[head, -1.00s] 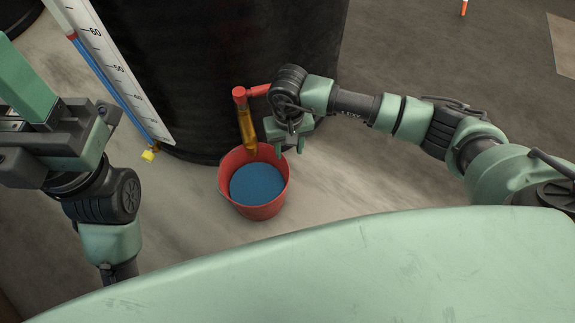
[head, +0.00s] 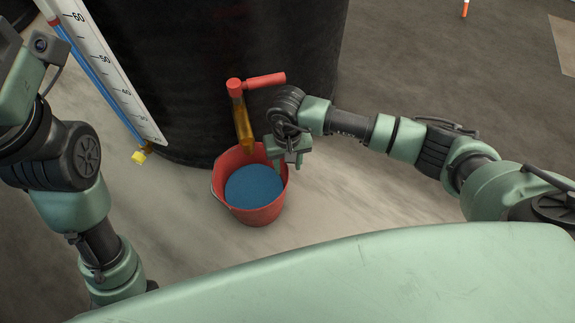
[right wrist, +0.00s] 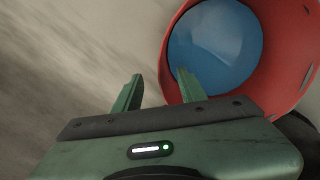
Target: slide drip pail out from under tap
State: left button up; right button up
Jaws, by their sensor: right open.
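The red drip pail (head: 262,215) stands upright on the floor, holding blue liquid (head: 255,187). The tap (head: 236,90) has a red handle and an amber spout, whose lower end shows over the pail's back rim. My right gripper (head: 288,160) is open at the pail's right rim. In the right wrist view, the gripper (right wrist: 158,76) has one finger outside the pail (right wrist: 283,70) and the other overlapping its inside. The near wall lies between the fingers in this view; contact is unclear. My left arm is at the left edge, its gripper out of view.
A large black tank (head: 200,70) stands right behind the pail. A white scale board (head: 118,80) with a blue tube and yellow end piece (head: 139,157) leans along its left side. The pale floor (head: 190,225) in front of the pail is clear.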

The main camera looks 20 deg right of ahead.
jog(key=c, duration=0.9)
jog(key=shift+d+f, duration=0.1)
jog(key=shift+d, duration=0.15)
dwell(0.4)
jog(key=d, duration=1.5)
jog(key=shift+s+d, duration=0.4)
jog(key=shift+s, duration=0.05)
dwell(2.2)
jog(key=shift+d, duration=0.1)
